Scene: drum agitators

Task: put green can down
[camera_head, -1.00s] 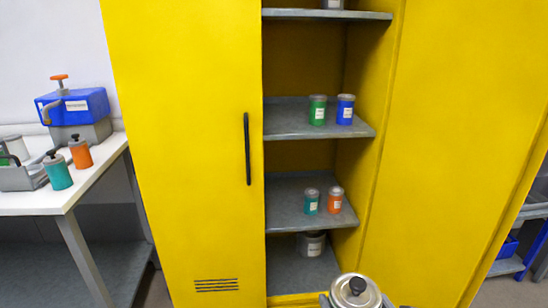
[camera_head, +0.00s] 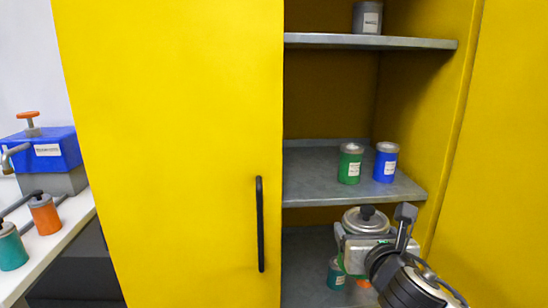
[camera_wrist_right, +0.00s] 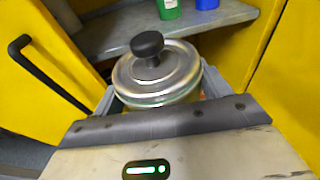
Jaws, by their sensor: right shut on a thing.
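My right gripper (camera_head: 366,244) is shut on a can with a silver lid and black knob (camera_head: 365,220), held upright in front of the open cabinet, below the shelf with the green and blue cans. In the right wrist view the held can (camera_wrist_right: 155,75) sits between the fingers. Its body is mostly hidden, with a thin green tint under the lid. A green can (camera_head: 350,163) with a grey lid stands on the middle shelf (camera_head: 312,178), left of a blue can (camera_head: 387,162). My left gripper is out of view.
The middle shelf is bare left of the green can. A grey can (camera_head: 367,18) stands on the upper shelf (camera_head: 330,41). Below are a teal can (camera_head: 336,274) and a partly hidden orange can. The closed yellow door (camera_head: 170,150) is on the left, beside a bench.

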